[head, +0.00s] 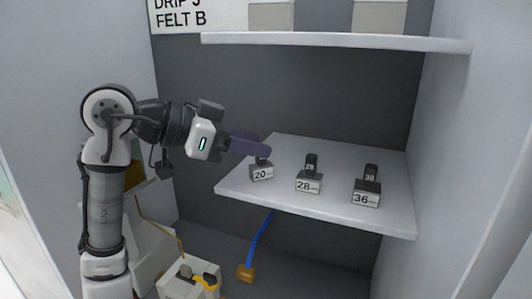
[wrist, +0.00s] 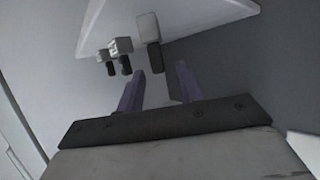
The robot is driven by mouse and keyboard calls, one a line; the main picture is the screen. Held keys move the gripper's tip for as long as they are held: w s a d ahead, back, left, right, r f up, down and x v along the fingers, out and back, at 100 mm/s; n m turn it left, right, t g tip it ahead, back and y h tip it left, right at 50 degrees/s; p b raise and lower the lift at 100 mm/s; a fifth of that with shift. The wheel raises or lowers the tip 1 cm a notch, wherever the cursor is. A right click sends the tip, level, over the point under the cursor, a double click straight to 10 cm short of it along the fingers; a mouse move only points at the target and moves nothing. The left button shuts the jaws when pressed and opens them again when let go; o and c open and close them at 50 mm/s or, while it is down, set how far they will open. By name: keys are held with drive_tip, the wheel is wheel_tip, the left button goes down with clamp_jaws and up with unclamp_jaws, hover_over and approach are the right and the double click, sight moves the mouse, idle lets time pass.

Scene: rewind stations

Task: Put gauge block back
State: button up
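Three grey stands on the white shelf (head: 330,150) are labelled 20 (head: 262,174), 28 (head: 308,186) and 36 (head: 366,198). A dark gauge block stands upright in the 28 stand (head: 311,163) and another in the 36 stand (head: 370,173). A dark block (head: 262,160) at the 20 stand is partly hidden by my gripper (head: 267,149). In the wrist view this nearest dark block (wrist: 154,58) is just ahead of the gap between my purple fingers (wrist: 160,69). The fingers are apart with nothing between them.
An upper shelf (head: 340,41) hangs above, with pale boxes on it. A sign (head: 190,14) is on the back wall at upper left. Below are a blue-handled tool (head: 260,240) and a pale box (head: 187,284) with a yellow item. The shelf behind the stands is clear.

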drive_tip(key=b+v, duration=0.2)
drive_tip(key=v, duration=0.6)
drive_tip(key=shift+a, duration=0.1)
